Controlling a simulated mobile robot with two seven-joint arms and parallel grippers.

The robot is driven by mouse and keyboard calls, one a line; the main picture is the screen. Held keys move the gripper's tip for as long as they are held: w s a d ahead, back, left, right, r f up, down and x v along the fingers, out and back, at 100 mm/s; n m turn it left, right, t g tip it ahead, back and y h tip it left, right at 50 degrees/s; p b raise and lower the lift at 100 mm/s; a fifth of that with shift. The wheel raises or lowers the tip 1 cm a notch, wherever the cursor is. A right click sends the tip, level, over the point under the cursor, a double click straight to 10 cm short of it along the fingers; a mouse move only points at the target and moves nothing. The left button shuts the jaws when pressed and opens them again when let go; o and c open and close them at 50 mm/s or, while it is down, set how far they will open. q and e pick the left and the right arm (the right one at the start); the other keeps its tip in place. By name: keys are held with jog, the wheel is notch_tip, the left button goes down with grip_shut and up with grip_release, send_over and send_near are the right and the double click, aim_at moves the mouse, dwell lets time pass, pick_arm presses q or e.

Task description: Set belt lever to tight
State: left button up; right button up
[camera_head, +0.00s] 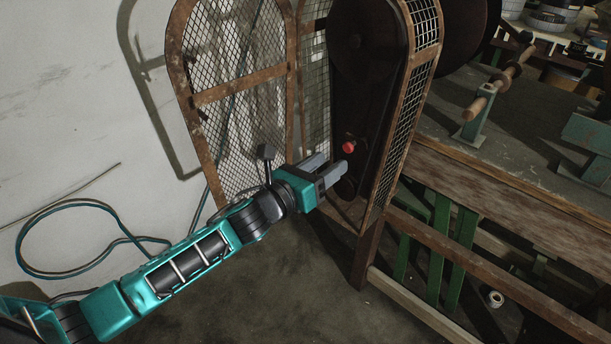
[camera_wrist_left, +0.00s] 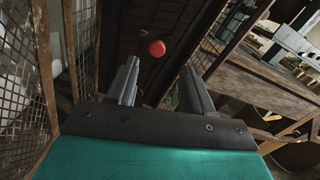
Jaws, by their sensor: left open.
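The belt lever shows as a red knob (camera_head: 349,147) low inside the dark belt housing, in front of the lower part of the belt. It also shows in the left wrist view, where the red knob (camera_wrist_left: 157,48) appears beyond my fingertips and between their lines. My left gripper (camera_head: 329,168) is open and empty, just below and left of the knob in the head view. Its two grey fingers (camera_wrist_left: 162,83) are apart and do not touch the knob. The lever's shaft is mostly too dark to make out. My right gripper is not in view.
The mesh guard door (camera_head: 240,95) stands swung open on the left. The housing's rusty right-hand mesh side (camera_head: 424,25) stands close beside the opening. A wooden bench (camera_head: 500,190) extends to the right. A cable (camera_head: 60,205) hangs at the left wall.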

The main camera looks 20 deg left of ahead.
pick_arm(q)
jog(key=v, duration=0.6)
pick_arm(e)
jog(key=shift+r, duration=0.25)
pick_arm(q)
jog(key=s+d+f+n+g+y, duration=0.25)
jog(key=s+f+n, duration=0.45)
jog(key=n, duration=0.9)
jog(key=s+d+f+n+g+y, duration=0.1)
jog(key=s+d+f+n+g, duration=0.15)
jog(key=s+f+n, duration=1)
notch_tip(320, 180, up, 13)
jog(key=w+a+n+g+p, duration=0.1)
jog(key=n+p, duration=0.5)
jog(key=p, duration=0.7)
jog(key=shift+w+a+n+y, duration=0.35)
jog(key=shift+w+a, duration=0.15)
jog(key=shift+a, duration=0.25)
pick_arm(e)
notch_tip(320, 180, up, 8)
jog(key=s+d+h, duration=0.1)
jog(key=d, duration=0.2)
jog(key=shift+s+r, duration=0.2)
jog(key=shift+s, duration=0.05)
pick_arm(q)
jog(key=shift+f, duration=0.2)
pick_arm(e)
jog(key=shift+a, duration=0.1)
